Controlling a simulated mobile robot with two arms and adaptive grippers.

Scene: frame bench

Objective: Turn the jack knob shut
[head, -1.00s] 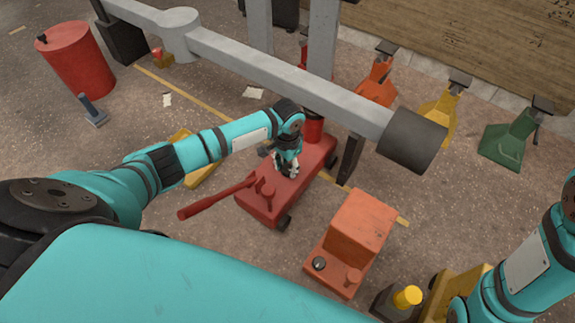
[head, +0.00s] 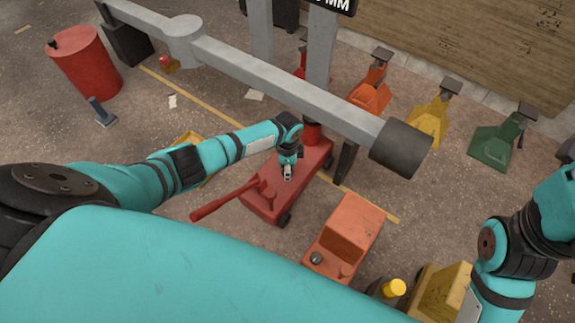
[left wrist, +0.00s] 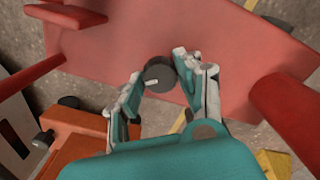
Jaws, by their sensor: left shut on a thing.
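The red floor jack (head: 312,164) lies on the floor near the middle of the head view, its long red handle (head: 222,203) pointing to the lower left. My left gripper (head: 287,173) reaches down onto the jack's top. In the left wrist view, a small dark round knob (left wrist: 160,75) with a white mark stands over the red jack body (left wrist: 235,45). My left gripper (left wrist: 158,68) is shut on this knob, one finger on each side. In the head view the gripper hides the knob. My right arm shows at the right edge; its gripper is out of sight.
A grey beam (head: 270,82) with a dark end cap crosses above the jack. An orange box-shaped unit (head: 350,228) stands to the jack's right. Orange, yellow (head: 432,118) and green (head: 500,140) stands line the back. A red drum (head: 84,65) is far left.

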